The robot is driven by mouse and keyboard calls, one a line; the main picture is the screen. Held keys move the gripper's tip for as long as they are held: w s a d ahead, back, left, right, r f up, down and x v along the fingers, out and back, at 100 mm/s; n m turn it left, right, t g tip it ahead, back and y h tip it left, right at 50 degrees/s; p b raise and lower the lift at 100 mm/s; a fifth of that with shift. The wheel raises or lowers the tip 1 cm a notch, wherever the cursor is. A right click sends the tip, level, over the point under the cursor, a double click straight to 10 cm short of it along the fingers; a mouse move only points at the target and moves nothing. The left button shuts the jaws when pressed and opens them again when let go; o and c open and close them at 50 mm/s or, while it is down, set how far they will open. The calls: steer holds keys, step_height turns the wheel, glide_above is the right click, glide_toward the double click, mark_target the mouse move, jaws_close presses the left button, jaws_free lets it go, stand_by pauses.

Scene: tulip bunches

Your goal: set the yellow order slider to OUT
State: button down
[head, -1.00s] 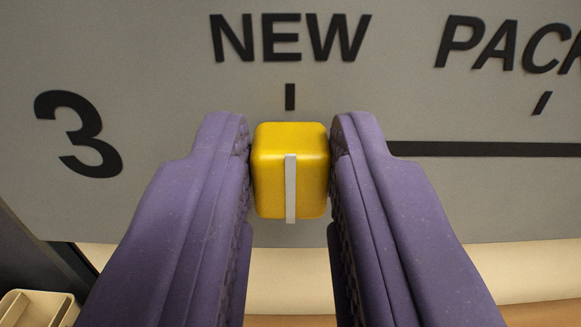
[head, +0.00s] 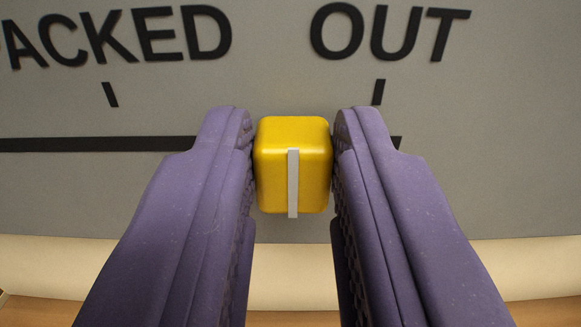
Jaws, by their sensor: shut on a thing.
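The yellow order slider (head: 275,175) is a rounded block with a pale vertical mark line, in the middle of the head view. My gripper (head: 292,165) is shut on it, one purple finger on each side. The slider sits on the dark track (head: 95,144), between the PACKED tick (head: 110,94) and the OUT tick (head: 378,92). Its mark line is to the left of the OUT tick and nearer to it than to the PACKED tick. The track's right end shows just past the right finger. The fingers hide the track beside the slider.
The grey board (head: 520,150) carries the black words PACKED (head: 120,36) and OUT (head: 388,32) above the track. A cream ledge (head: 530,265) runs below the board, with a brown surface under it. The board right of the gripper is clear.

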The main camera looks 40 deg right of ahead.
steer(key=shift+s+d, duration=1)
steer(key=c, duration=0.9)
jaws_free()
steer(key=p+v, duration=0.1)
steer(key=v, duration=0.6)
steer(key=shift+s+a, duration=0.3)
steer(key=shift+a, duration=0.05)
